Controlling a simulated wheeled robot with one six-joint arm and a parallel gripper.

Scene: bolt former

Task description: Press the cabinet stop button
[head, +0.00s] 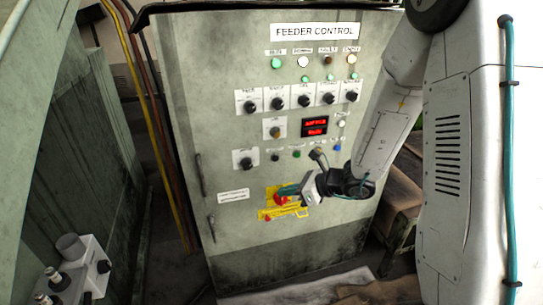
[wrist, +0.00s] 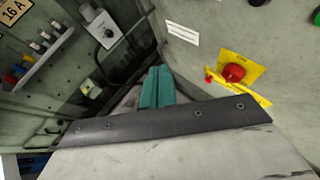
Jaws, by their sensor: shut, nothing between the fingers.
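The cabinet stop button is a red mushroom button (head: 281,199) on a yellow plate (head: 270,192), low on the front of the grey feeder control cabinet (head: 220,150). A gap shows between fingertips and button in the wrist view; the distance in depth is hard to tell.
A yellow guard or bracket (head: 283,213) sits just below the button. Cabinet handles (head: 211,228) stand out at left. A grey box with fittings (head: 75,262) is at lower left.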

